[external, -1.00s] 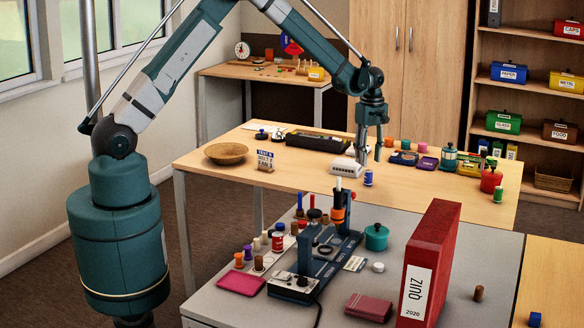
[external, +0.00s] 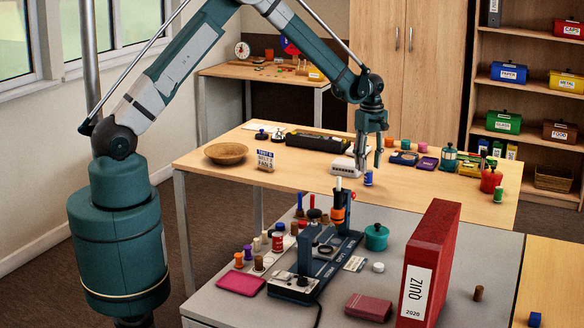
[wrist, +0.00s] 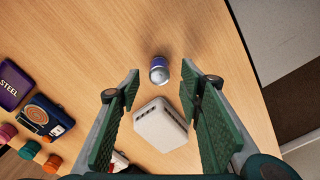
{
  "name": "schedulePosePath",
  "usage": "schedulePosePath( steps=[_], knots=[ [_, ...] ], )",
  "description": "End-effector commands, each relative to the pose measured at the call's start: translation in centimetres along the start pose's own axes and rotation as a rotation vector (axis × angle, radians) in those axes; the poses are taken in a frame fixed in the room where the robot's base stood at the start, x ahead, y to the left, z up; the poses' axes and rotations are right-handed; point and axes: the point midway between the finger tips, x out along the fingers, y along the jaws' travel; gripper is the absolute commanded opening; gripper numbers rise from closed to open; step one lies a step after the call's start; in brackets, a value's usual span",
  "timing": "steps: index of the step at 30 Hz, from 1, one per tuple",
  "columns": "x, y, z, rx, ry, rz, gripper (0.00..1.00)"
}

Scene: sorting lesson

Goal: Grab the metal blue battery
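The blue battery (external: 368,179) stands on the wooden table near its front edge. In the wrist view the battery (wrist: 159,70) shows a silvery top and a blue side, just beyond and between the fingertips. My gripper (external: 369,168) is open above the table, close over the battery. In the wrist view its two green padded fingers (wrist: 160,82) stand wide apart with nothing held between them. I cannot tell the exact height of the fingertips above the battery.
A white slotted box (wrist: 160,124) lies beside the battery, showing between the fingers in the wrist view. A black tray (external: 318,143) lies behind. Several coloured pots and boxes, including a purple STEEL box (wrist: 13,86), stand to one side. The table edge is near.

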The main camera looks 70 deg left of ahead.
Motion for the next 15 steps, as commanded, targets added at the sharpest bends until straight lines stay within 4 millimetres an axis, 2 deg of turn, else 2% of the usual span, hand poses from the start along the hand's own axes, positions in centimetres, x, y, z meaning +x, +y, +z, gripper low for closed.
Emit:
schedulePosePath(
  steps=[5, 15],
  knots=[
    [0.6, 0.0, 0.0, 0.0, 0.0, 0.0, 0.37],
    [4.1, 0.1, -0.1, 0.0, 0.0, 0.0, 0.37]
  ],
)
